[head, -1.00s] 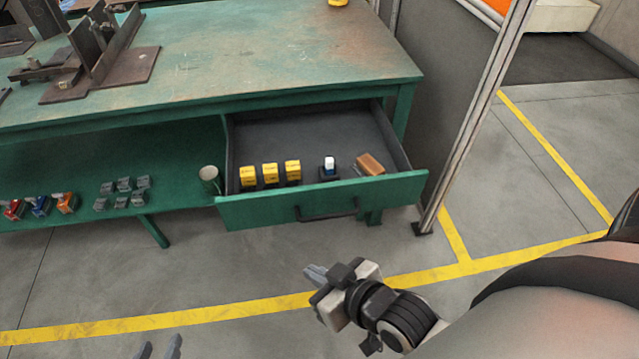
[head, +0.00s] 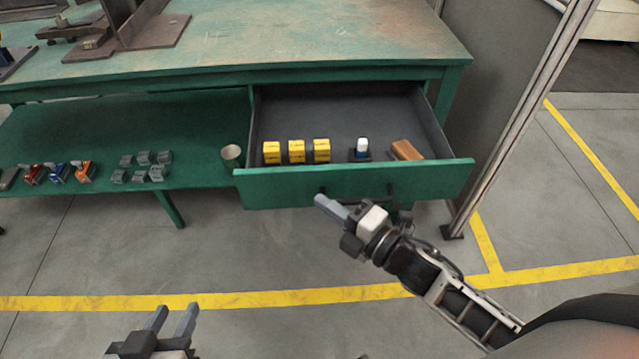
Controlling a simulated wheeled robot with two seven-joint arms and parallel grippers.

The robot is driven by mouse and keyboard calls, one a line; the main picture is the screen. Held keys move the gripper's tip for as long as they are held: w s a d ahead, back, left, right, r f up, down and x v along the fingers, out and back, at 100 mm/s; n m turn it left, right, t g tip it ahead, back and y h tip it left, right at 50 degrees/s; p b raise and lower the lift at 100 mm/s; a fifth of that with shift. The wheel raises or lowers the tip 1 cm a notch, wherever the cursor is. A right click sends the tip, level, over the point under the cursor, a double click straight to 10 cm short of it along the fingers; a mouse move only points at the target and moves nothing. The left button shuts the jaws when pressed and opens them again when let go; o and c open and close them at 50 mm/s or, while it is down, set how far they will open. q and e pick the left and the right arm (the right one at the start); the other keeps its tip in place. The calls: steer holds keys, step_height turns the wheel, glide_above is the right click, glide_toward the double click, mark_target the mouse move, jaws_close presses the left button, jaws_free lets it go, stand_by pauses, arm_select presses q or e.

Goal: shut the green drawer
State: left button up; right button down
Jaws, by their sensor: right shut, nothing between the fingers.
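The green drawer (head: 290,188) stands pulled out from under the green workbench, its grey inside showing. It holds several yellow boxes (head: 296,151), a small white and blue item (head: 361,148) and a brown block (head: 406,150). A dark bar handle on its front is partly hidden behind my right gripper. My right gripper (head: 326,203) is shut and empty, its fingertips at or just in front of the drawer front near the handle; I cannot tell whether they touch. My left gripper (head: 174,318) is open and empty, low in the view, over the floor.
The workbench top (head: 300,40) carries a rusty metal fixture (head: 130,30). The lower shelf (head: 100,140) holds a cup (head: 232,156), grey blocks (head: 146,166) and coloured items (head: 58,172). A metal post (head: 520,110) with a dark panel stands right of the drawer. The floor in front is clear.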

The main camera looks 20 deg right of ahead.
mark_target(304, 174)
steer(key=w, duration=0.4)
steer(key=shift+w+a, duration=0.1)
steer(key=shift+w, duration=0.05)
steer(key=shift+w+d, duration=0.2)
steer(key=shift+w, duration=0.4)
steer(key=shift+w, duration=0.1)
